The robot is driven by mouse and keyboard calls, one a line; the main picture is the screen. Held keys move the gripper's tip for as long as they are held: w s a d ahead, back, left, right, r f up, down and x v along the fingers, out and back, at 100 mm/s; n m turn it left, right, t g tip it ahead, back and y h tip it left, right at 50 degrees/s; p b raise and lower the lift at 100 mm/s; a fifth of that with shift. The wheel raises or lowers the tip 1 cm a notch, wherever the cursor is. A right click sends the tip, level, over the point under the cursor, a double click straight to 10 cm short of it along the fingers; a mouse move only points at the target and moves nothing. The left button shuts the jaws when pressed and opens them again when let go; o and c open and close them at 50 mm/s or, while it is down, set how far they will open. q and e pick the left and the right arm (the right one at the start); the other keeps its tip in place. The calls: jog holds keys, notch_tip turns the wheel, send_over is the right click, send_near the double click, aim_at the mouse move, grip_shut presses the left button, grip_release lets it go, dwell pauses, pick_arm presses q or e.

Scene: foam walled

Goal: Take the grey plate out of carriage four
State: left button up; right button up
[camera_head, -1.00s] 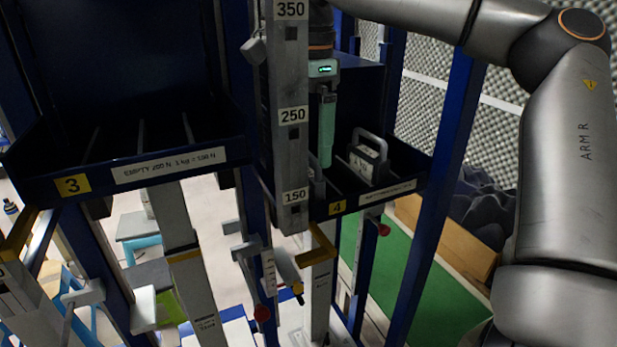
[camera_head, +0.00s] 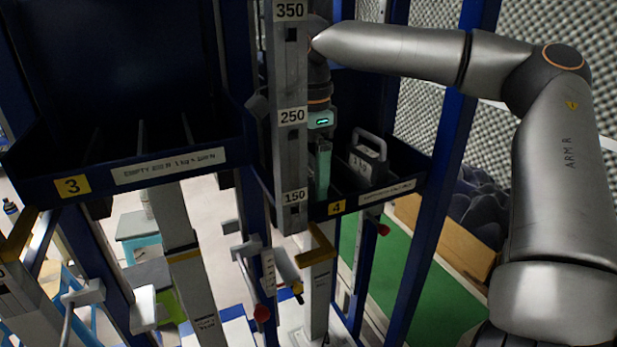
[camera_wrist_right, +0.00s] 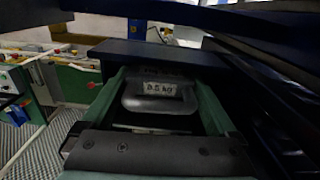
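Carriage four (camera_head: 337,208) is a dark blue tray with a yellow 4 label, right of the scale post in the head view. A grey plate with a loop handle (camera_head: 368,160) stands in its right part. My right gripper (camera_head: 322,186) points down into the left part, its lower end hidden by the tray front. In the right wrist view, a grey plate marked 0.5 kg (camera_wrist_right: 160,92) lies between the green fingers of my right gripper (camera_wrist_right: 161,80). The fingers are apart, one on each side; contact is not clear. My left gripper is out of view.
A grey post with numbers (camera_head: 291,150) stands close left of my right gripper. Carriage three (camera_head: 130,178) is further left. A blue upright (camera_head: 432,200) stands right of carriage four. Levers with red knobs (camera_head: 262,312) hang below.

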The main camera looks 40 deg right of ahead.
grip_shut()
jog(key=shift+r, duration=0.1)
dwell(0.4)
